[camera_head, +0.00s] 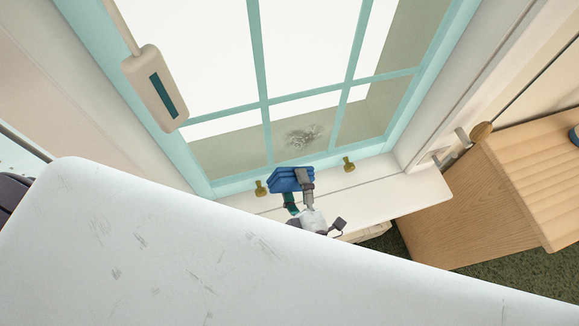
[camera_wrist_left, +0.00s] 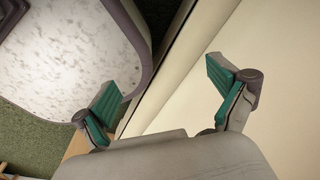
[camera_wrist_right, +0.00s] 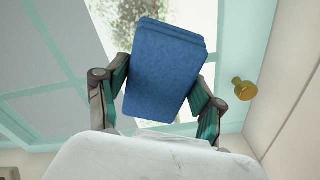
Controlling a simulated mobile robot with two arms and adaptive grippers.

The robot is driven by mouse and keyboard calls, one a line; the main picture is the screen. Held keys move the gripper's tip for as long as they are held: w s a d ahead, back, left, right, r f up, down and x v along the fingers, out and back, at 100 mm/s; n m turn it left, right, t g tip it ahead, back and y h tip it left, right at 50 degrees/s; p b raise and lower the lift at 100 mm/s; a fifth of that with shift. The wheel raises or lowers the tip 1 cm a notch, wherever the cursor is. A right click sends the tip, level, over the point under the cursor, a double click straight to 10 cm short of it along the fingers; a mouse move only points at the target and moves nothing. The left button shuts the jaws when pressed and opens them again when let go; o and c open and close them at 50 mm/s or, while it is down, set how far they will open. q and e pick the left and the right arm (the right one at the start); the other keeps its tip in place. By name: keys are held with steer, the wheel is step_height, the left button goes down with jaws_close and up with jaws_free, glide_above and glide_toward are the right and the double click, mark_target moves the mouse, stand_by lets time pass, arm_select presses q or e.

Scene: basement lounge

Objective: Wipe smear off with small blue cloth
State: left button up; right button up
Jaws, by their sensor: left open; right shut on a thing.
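The smear (camera_head: 304,136) is a grey-brown patch on a lower pane of the teal-framed window; part of it also shows in the right wrist view (camera_wrist_right: 128,12), just past the cloth. The small blue cloth (camera_head: 290,180) is folded into a pad. My right gripper (camera_head: 298,190) is shut on the cloth, with a finger on each side of it in the right wrist view (camera_wrist_right: 162,88). In the head view the cloth appears just below the smear, at the window's bottom rail. My left gripper (camera_wrist_left: 158,92) is open and empty, away from the window.
Brass knobs (camera_head: 261,188) and (camera_head: 349,164) stand on either side of the cloth by the sill (camera_head: 400,197). A beige hanging piece with a teal strip (camera_head: 150,88) is at upper left. A wooden cabinet (camera_head: 500,190) stands at right.

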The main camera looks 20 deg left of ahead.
mark_target(282, 148)
steer(key=shift+w+a+r+b, duration=0.1)
steer(key=shift+w+a+b, duration=0.25)
steer(key=shift+w+b, duration=0.15)
steer(key=b+x, duration=0.1)
steer(key=x, duration=0.2)
arm_select(q)
steer(key=shift+s+d+f, duration=0.35)
steer(key=shift+f, duration=0.25)
steer(key=shift+s+d+f, duration=0.3)
steer(key=shift+s+f, duration=0.05)
steer(key=shift+f, duration=0.2)
arm_select(e)
steer(key=shift+w+a, duration=0.25)
steer(key=shift+w, duration=0.1)
arm_select(q)
steer(key=shift+s, duration=0.2)
steer(key=shift+f+b, duration=0.2)
steer(key=shift+b, duration=0.15)
arm_select(e)
steer(key=shift+x, duration=0.85)
arm_select(q)
steer(key=shift+s, duration=0.1)
arm_select(e)
steer(key=shift+r, duration=0.1)
